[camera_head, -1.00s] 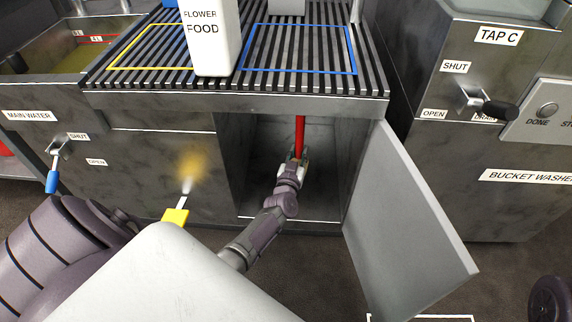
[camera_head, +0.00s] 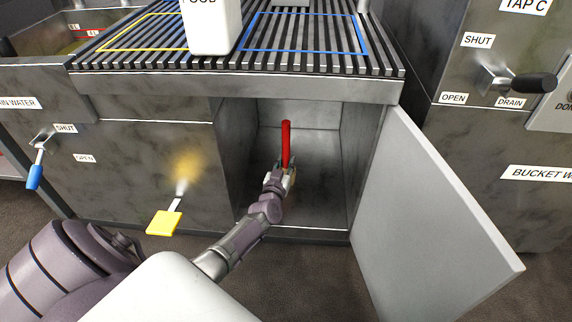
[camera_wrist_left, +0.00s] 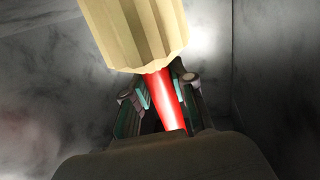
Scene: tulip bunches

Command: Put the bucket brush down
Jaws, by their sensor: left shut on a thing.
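The bucket brush shows as a red handle (camera_head: 286,142) standing near upright inside the open cupboard in the head view. My left gripper (camera_head: 280,176) is shut on the red handle, inside the cupboard opening. In the left wrist view the red handle (camera_wrist_left: 164,98) runs between the fingers, and a pale cream ribbed brush head (camera_wrist_left: 137,32) is close to the camera. The brush head is hidden in the head view. I cannot tell whether the brush touches the cupboard floor. My right gripper is in neither view.
The cupboard door (camera_head: 430,215) stands open to the right. A slatted rack (camera_head: 240,60) is above the opening, with a white flower food container (camera_head: 209,28) on it. A yellow pedal (camera_head: 164,222) is left of the opening. The cupboard's back has free room.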

